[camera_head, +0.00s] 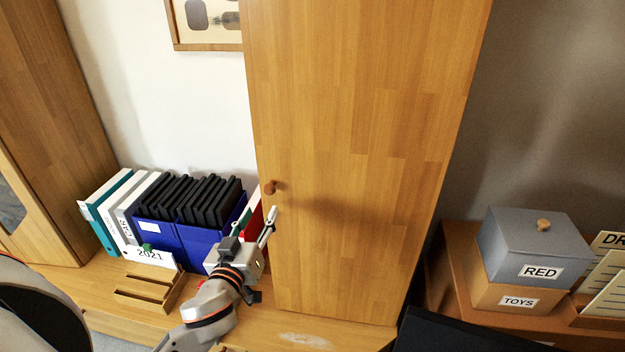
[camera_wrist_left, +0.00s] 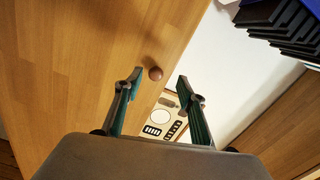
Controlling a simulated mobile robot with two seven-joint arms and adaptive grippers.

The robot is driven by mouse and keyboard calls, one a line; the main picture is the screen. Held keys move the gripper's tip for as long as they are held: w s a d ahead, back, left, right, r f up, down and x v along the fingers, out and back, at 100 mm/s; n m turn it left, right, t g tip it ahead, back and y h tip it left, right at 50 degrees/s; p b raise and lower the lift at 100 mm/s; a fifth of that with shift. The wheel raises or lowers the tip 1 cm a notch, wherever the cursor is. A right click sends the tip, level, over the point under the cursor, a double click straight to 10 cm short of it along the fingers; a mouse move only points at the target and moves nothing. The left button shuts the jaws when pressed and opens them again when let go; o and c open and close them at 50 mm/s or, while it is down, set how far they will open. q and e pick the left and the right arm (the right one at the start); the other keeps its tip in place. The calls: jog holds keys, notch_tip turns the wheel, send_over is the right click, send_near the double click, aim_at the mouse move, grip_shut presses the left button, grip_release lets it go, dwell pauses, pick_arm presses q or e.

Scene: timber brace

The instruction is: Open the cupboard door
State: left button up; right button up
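The tall wooden cupboard door (camera_head: 365,150) is shut in the head view. Its small round brown knob (camera_head: 270,187) sits near the door's left edge. My left gripper (camera_head: 270,222) is just below the knob, with its fingers pointing up and apart. In the left wrist view the knob (camera_wrist_left: 155,73) shows ahead, between the lines of the two open fingers (camera_wrist_left: 158,82). The gripper is empty, and no contact with the knob shows. My right gripper is not in view.
Blue boxes (camera_head: 205,235) with black folders and white binders stand left of the door. A wooden letter holder (camera_head: 150,285) is in front of them. Grey and tan labelled boxes (camera_head: 530,250) stand at right. A dark flat object (camera_head: 465,332) lies at the bottom right.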

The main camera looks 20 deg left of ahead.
aim_at(268, 192)
pick_arm(q)
jog(key=shift+n, duration=0.3)
jog(key=shift+r+p+x, duration=0.2)
jog(key=shift+r+x, duration=0.15)
jog(key=shift+x, duration=1.05)
jog(key=shift+r+p+x, duration=0.2)
jog(key=shift+r+x, duration=0.1)
jog(key=shift+x, duration=1.1)
jog(key=shift+r+p+x, duration=0.2)
jog(key=shift+r+x, duration=0.15)
jog(key=shift+x, duration=1.05)
grip_shut()
